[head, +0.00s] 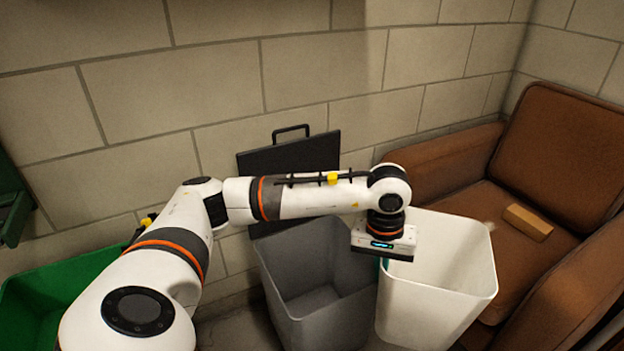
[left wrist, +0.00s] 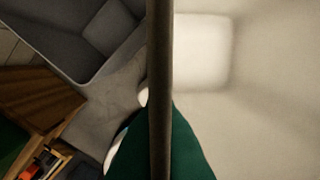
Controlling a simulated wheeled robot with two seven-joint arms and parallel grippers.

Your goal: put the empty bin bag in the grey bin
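The grey bin (head: 318,312) stands on the floor at the centre of the head view, its inside bare where it shows. It is also at the upper left of the left wrist view (left wrist: 60,45). My left gripper (head: 385,258) points down over the left rim of the white bin, to the right of the grey bin. A small piece of green material (head: 383,265) shows just under it; this looks like the bin bag. In the left wrist view a dark green piece (left wrist: 180,150) lies behind a dark upright bar. The fingertips are hidden, so their grip is unclear. My right gripper is out of view.
The white bin (head: 437,320) stands close to the grey bin's right side. A green container (head: 40,290) is at the left. A brown armchair (head: 460,200) with a tan block (head: 528,222) stands at the right. A dark panel with a handle (head: 260,163) leans at the wall.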

